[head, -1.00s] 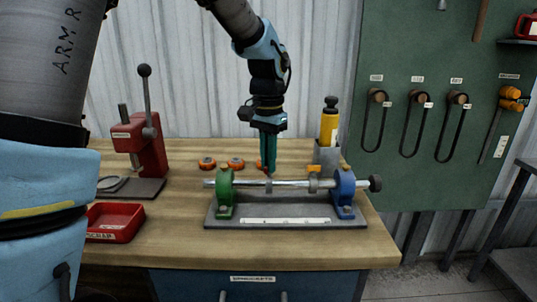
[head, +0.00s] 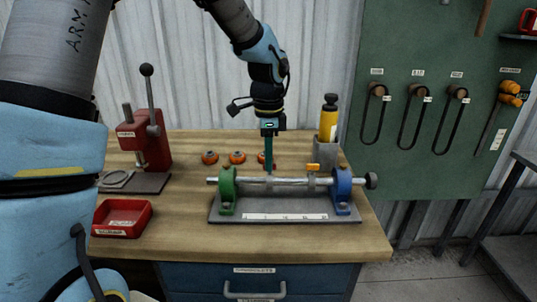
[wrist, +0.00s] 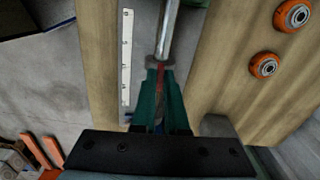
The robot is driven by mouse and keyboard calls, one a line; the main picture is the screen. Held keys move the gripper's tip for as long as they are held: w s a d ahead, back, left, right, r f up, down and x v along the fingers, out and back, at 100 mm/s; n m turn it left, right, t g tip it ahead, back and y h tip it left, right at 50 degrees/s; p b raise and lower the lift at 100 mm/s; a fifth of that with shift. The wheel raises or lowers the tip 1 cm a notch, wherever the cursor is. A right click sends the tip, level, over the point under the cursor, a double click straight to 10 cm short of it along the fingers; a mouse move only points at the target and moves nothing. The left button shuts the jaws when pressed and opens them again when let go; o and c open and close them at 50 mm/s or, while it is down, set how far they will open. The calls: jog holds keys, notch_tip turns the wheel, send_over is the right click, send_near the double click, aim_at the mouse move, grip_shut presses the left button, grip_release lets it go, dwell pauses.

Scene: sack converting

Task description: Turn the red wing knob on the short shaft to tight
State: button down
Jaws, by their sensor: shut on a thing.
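The bright metal shaft (head: 290,182) lies level between a green stand (head: 228,190) and a blue stand (head: 343,190) on a grey base plate. My gripper (head: 268,170) points straight down over the left part of the shaft. In the wrist view its teal fingers (wrist: 160,90) are shut on the red wing knob (wrist: 157,70), which shows as a thin red strip between them. The shaft (wrist: 169,32) runs away beyond the knob. The fingers hide most of the knob, and its tightness cannot be told.
Orange rollers (head: 237,158) lie behind. A yellow bottle (head: 328,122) stands in a grey holder. A red press (head: 143,140) and red tray (head: 122,218) are left.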

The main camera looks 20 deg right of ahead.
jog(key=shift+m, duration=0.5)
jog(key=c, duration=0.9)
grip_release()
jog(key=shift+c, duration=0.2)
notch_tip(320, 180, up, 11)
jog(key=b, duration=0.1)
jog(key=shift+f, duration=0.1)
